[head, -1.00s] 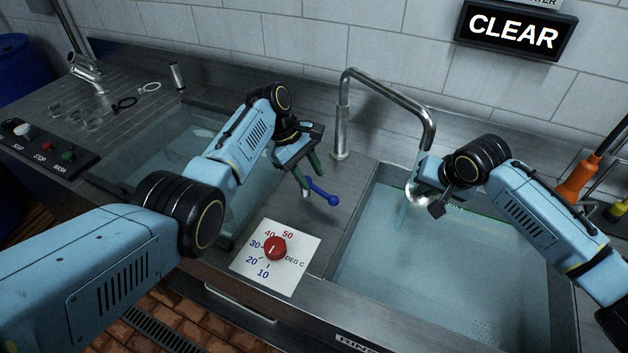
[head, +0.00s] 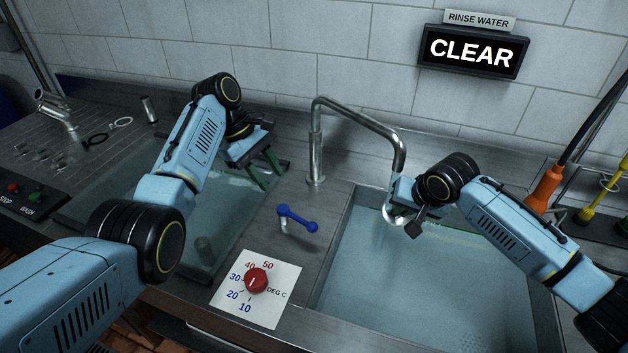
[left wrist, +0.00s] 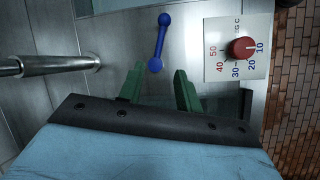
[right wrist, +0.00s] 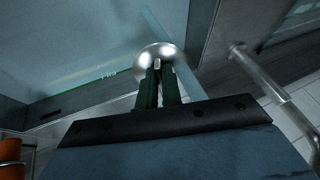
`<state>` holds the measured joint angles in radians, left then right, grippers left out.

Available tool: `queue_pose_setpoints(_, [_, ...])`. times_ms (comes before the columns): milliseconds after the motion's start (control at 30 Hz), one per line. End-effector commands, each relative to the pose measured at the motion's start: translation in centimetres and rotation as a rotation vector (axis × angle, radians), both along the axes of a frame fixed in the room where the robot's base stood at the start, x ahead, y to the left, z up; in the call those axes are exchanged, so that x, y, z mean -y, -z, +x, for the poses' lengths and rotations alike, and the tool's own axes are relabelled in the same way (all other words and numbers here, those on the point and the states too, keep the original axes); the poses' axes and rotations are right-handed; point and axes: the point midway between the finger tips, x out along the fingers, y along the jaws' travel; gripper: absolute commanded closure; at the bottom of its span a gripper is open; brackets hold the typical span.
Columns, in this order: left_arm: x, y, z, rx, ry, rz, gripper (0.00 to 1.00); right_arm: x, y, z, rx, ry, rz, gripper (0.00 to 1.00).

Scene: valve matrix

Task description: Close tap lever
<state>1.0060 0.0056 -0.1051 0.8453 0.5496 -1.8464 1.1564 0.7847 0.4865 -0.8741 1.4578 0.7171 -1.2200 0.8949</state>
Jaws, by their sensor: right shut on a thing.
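The blue tap lever (head: 297,218) stands on the steel deck between the two basins, with a ball at each end. It also shows in the left wrist view (left wrist: 159,43). My left gripper (head: 269,168) is open and empty, up and left of the lever and apart from it; its green fingers (left wrist: 158,82) are spread. The steel tap (head: 316,150) arches over the right basin. My right gripper (head: 397,212) is shut on a shiny round metal thing (right wrist: 158,52) below the spout's end.
A temperature plate with a red knob (head: 256,279) lies in front of the lever. The left basin (head: 215,240) and the water-filled right basin (head: 390,290) flank the deck. A sign (head: 472,52) reads CLEAR. Orange-handled (head: 543,188) and yellow (head: 588,214) tools stand at the right.

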Motion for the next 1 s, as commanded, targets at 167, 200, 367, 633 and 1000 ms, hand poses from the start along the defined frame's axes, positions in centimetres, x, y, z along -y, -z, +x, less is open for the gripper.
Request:
queue_pose_setpoints(167, [0.0,0.0,0.0,0.0,0.0,0.0,0.66,0.0,-0.1,0.0,0.001,0.0,0.001,1.0])
queue_pose_setpoints(200, [0.0,0.0,0.0,0.0,0.0,0.0,0.66,0.0,-0.1,0.0,0.001,0.0,0.001,1.0])
queue_pose_setpoints(367, [0.0,0.0,0.0,0.0,0.0,0.0,0.66,0.0,-0.1,0.0,0.001,0.0,0.001,1.0])
queue_pose_setpoints(633, [0.0,0.0,0.0,0.0,0.0,0.0,0.89,0.0,-0.1,0.0,0.001,0.0,0.001,1.0])
queue_pose_setpoints(1000, [1.8,5.5,-2.2,-0.018,-0.117,-0.08,1.0,0.0,-0.1,0.0,0.001,0.0,0.001,1.0])
